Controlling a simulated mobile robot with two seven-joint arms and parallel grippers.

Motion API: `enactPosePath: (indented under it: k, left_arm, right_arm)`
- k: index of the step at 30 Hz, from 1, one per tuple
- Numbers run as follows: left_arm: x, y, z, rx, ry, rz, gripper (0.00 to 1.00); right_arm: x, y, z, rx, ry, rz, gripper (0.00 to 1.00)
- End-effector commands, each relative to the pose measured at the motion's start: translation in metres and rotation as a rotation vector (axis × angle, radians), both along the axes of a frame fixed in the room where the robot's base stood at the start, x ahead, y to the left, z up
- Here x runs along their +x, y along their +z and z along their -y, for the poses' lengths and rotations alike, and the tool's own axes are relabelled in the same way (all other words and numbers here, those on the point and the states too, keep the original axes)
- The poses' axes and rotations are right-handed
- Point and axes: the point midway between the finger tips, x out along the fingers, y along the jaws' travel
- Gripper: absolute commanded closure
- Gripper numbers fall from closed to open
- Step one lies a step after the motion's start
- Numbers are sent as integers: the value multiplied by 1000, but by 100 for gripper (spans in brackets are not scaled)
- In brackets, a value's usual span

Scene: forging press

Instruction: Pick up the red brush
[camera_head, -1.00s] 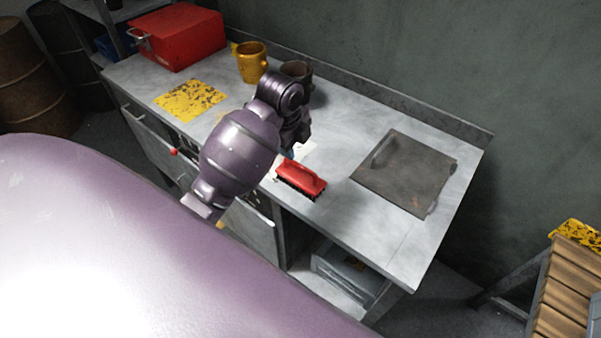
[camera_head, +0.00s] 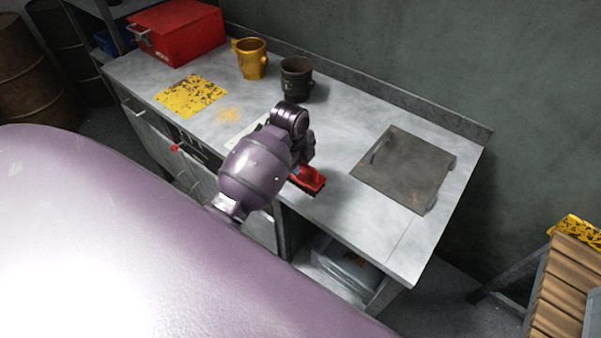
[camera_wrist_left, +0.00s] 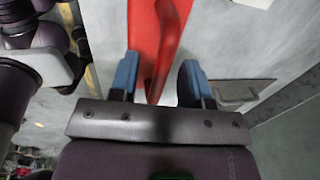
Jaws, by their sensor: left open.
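The red brush (camera_head: 308,180) lies on the grey workbench near its front edge, bristles down. My left arm covers much of it in the head view. In the left wrist view the red brush (camera_wrist_left: 163,45) runs up between the two blue fingertips of my left gripper (camera_wrist_left: 160,78). The fingers are open, one on each side of the brush handle, with a gap visible at least on the right. Contact cannot be seen. In the head view the left gripper itself is hidden behind its wrist. My right gripper is not in view.
The workbench (camera_head: 345,215) also bears a dark metal plate with a handle (camera_head: 405,172), a dark mug (camera_head: 296,80), a yellow mug (camera_head: 251,58), a yellow worn sheet (camera_head: 190,96) and a red toolbox (camera_head: 178,38). A wall stands behind. Bench top is clear between brush and plate.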

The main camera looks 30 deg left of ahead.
Motion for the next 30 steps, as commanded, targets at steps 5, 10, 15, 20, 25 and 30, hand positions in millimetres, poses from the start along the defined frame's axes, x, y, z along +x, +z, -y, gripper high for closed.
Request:
enactPosePath:
  k: [5, 10, 15, 20, 25, 30]
  left_arm:
    - [2, -8, 0, 1, 1, 0, 56]
    - [2, -8, 0, 1, 1, 1, 56]
    - [2, -8, 0, 1, 1, 1, 81]
    - [2, -8, 0, 1, 1, 1, 100]
    - [2, -7, 0, 1, 1, 2, 100]
    - [2, -6, 0, 2, 0, 3, 100]
  right_arm:
    - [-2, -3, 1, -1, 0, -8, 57]
    - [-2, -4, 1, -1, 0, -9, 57]
    - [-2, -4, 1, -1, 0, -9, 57]
    - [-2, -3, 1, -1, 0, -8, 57]
    - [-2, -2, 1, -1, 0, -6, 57]
    - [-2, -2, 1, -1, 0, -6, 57]
